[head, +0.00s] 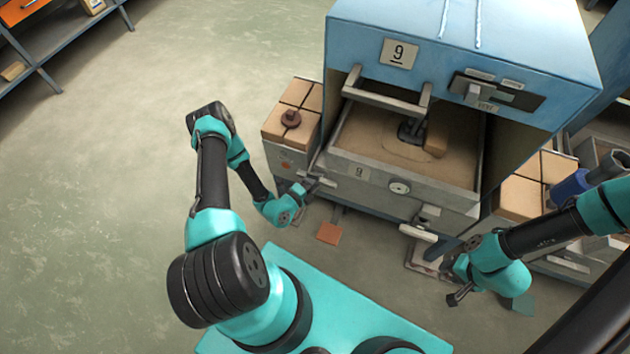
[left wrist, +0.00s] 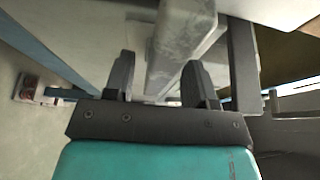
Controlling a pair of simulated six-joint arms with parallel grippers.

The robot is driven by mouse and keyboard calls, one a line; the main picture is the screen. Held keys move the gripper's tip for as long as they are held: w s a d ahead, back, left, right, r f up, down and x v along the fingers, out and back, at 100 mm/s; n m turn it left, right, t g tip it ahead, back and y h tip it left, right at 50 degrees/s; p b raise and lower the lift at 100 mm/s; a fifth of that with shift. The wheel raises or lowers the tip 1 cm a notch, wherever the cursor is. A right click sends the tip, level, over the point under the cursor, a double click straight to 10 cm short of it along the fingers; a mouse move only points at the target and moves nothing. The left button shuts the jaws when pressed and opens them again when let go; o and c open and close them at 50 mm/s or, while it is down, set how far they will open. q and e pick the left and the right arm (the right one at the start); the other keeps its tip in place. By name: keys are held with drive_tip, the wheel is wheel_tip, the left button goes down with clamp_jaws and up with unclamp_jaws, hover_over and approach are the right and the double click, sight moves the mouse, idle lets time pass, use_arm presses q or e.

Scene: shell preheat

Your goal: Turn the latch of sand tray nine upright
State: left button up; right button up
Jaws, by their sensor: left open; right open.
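Sand tray nine (head: 360,190) is pulled out of the blue cabinet, its front marked 9 with a round dial (head: 399,187). A pale grey bar (head: 418,233) lies roughly level at the right of its front. A dark panel (head: 520,98) on the cabinet carries a small grey lever (head: 473,96). I cannot tell for sure which is the latch. My left gripper (head: 312,182) is open at the tray's left front; in the left wrist view its fingers (left wrist: 160,80) stand either side of a grey bar (left wrist: 182,45), contact unclear. My right gripper (head: 457,294) is open and apart from the tray.
Sand, a dark tool (head: 410,131) and a tan block (head: 437,138) are in the tray. Box stacks flank the cabinet, the left one (head: 295,95) with a brown knob. An orange tile (head: 328,233) lies on the floor. The floor at left is clear.

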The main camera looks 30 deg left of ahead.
use_arm(q)
drive_tip(key=shift+w+d, duration=0.1)
drive_tip(key=shift+w, duration=0.2)
drive_tip(key=shift+c, duration=0.5)
clamp_jaws()
